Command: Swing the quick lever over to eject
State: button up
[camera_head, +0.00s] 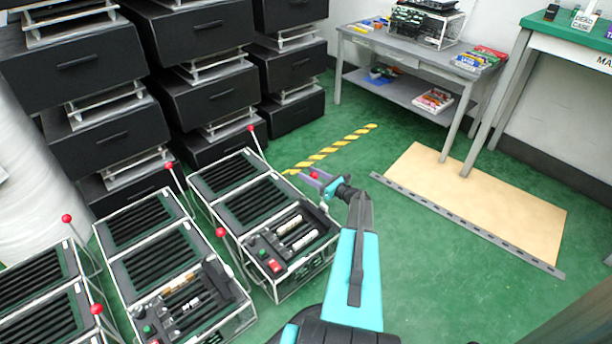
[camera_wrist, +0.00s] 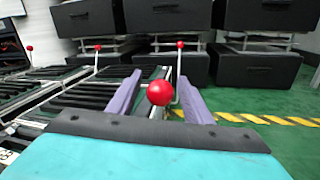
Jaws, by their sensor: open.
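A lever with a red ball knob (camera_head: 314,175) stands at the right side of the rightmost machine (camera_head: 241,213). My gripper (camera_head: 318,181) is open there, with the knob between its fingers. In the wrist view the knob (camera_wrist: 160,92) shows large and centred between the two purple fingers of my gripper (camera_wrist: 159,80), with visible gaps on both sides. The lever's lower part is mostly hidden by my gripper. I can read no "quick" or "eject" mark, so I cannot tell which lever bears that name.
Other red-knobbed levers stand close by, at the back of this machine (camera_head: 251,128) and between the machines (camera_head: 220,232). Black drawer stacks (camera_head: 205,85) rise behind. A grey table (camera_head: 400,45) stands at the back right. Green floor to the right is open, with a tan board (camera_head: 480,200).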

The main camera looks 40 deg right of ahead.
jog(key=shift+w+a, duration=0.15)
jog(key=shift+w, duration=0.75)
